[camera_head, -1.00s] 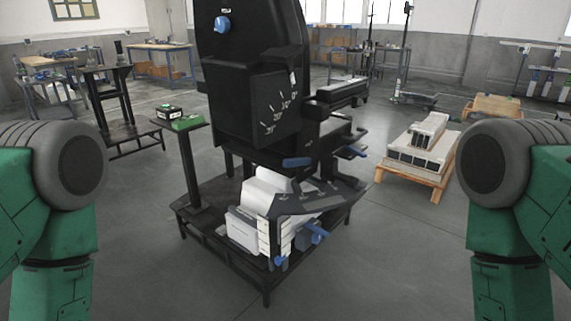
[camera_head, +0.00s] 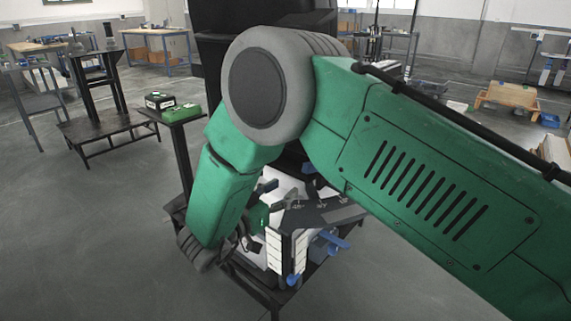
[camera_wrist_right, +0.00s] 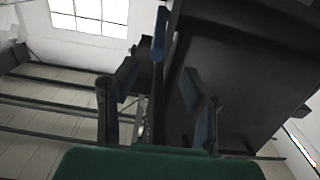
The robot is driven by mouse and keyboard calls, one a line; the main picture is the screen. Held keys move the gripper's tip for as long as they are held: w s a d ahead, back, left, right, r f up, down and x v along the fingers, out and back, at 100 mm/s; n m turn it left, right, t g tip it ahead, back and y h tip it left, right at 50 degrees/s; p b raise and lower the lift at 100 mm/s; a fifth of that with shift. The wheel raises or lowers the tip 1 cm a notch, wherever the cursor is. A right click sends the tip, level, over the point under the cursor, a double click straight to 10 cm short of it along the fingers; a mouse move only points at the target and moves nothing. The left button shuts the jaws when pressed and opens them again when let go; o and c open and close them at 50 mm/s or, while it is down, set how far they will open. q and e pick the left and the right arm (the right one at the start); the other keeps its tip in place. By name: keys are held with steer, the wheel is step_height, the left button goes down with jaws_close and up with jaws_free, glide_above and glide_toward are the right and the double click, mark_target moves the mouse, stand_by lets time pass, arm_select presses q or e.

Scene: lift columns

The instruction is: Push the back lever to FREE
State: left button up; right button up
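The dark lift column unit (camera_head: 210,60) stands in the centre, mostly hidden by my right arm. Below it, a dark panel (camera_head: 322,214) with small markings sits above white parts. Blue handles show at the panel's side (camera_head: 330,243), lower down (camera_head: 294,280) and behind the panel (camera_head: 310,168). I cannot tell which is the back lever, and no FREE label is readable. My right gripper (camera_head: 278,192) is at the left of the panel, partly hidden. In the wrist view its fingers (camera_wrist_right: 158,90) are apart and empty, with a blue handle (camera_wrist_right: 160,32) beyond them. My left gripper is out of view.
A small stand with a green-and-black box (camera_head: 182,112) is to the left of the unit. A dark table (camera_head: 100,125) stands further left. Open floor (camera_head: 90,230) fills the lower left.

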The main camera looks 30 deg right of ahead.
mark_target(315, 167)
steer(key=b+x, duration=0.2)
steer(key=x, duration=1.1)
steer(key=shift+d, duration=0.25)
steer(key=shift+a, duration=0.2)
jaws_close()
steer(key=shift+d, duration=0.15)
